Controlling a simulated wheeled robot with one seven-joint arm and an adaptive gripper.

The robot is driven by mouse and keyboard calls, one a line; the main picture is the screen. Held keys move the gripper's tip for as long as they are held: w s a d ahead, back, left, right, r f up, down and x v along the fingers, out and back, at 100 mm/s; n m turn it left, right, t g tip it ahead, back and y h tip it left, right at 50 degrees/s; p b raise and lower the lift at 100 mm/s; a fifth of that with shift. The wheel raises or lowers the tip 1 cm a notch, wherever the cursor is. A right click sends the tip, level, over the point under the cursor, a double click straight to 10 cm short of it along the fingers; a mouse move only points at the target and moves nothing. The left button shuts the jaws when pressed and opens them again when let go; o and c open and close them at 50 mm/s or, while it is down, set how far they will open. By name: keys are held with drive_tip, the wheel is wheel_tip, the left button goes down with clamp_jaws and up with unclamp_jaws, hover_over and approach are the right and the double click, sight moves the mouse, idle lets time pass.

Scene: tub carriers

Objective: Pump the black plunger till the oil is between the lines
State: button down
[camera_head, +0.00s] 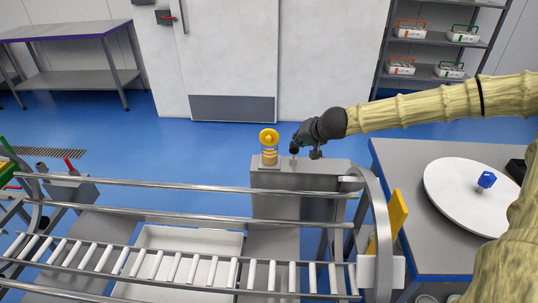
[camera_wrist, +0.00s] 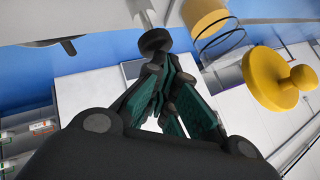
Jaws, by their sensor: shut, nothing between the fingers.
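The black plunger (camera_head: 294,149) stands upright on the grey pump box (camera_head: 302,177). In the wrist view its round knob (camera_wrist: 155,40) shows on a thin rod. My gripper (camera_head: 299,145) is shut and empty, its fingertips (camera_wrist: 156,66) right at the knob; I cannot tell whether they touch it. Left of the plunger is a clear sight glass (camera_head: 269,158) with amber oil and a yellow cap (camera_head: 268,137). In the wrist view, which looks turned over, the oil (camera_wrist: 205,16) fills one end of the glass and dark lines (camera_wrist: 222,45) ring the clear part. The exact level is unclear.
A roller conveyor with metal rails (camera_head: 190,216) runs along the front, with a white tub (camera_head: 190,241) below it. A grey table (camera_head: 420,222) with a white turntable (camera_head: 455,172) and blue knob (camera_head: 487,180) stands at right. Shelves (camera_head: 432,74) hold several carriers.

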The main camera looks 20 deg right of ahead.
drive_tip(key=shift+f, duration=0.55)
idle(0.6)
drive_tip(key=shift+r+p, duration=1.15)
drive_tip(key=shift+r, duration=0.1)
wheel_tip(320, 180, up, 6)
drive_tip(key=p, duration=0.6)
drive_tip(key=shift+p, duration=0.3)
idle(0.4)
